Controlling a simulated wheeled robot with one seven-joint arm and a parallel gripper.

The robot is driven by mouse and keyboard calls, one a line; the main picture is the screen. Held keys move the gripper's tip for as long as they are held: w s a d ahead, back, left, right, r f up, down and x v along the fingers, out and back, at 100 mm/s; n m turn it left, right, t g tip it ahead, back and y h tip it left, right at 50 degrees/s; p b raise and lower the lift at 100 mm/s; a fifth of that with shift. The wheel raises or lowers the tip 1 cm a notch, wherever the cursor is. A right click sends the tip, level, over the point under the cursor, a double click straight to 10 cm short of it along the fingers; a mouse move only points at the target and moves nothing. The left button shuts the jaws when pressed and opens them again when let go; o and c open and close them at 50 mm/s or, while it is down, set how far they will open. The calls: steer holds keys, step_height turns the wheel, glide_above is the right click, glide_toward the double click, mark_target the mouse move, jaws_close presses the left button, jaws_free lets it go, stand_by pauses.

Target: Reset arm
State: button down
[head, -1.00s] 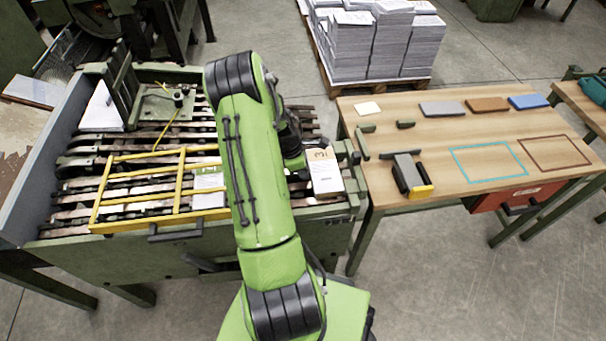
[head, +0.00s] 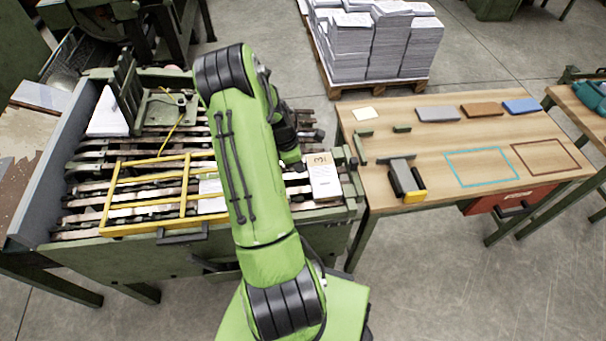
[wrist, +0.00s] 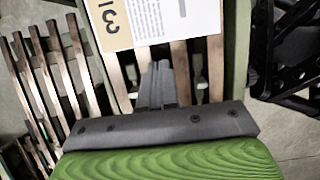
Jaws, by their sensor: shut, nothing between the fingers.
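My green arm reaches over the slatted gathering machine (head: 90,215) in the head view. My gripper (wrist: 160,72) shows in the wrist view with its dark fingers together and empty. The fingertips appear just below the edge of a white printed sheet with a tan block marked 3 (wrist: 155,18), over the slats; I cannot tell whether they touch it. In the head view the same kind of sheet (head: 323,178) lies on the machine's right end, right of my wrist. My fingertips are hidden or too small to make out there.
A yellow frame (head: 184,190) lies across the slats to the left, partly behind my arm. A wooden table (head: 450,145) on the right holds a dark yellow-ended device (head: 407,180), coloured blocks and marked outlines. A pallet with paper stacks (head: 365,50) stands behind.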

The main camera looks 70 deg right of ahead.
steer(key=shift+r, duration=0.5)
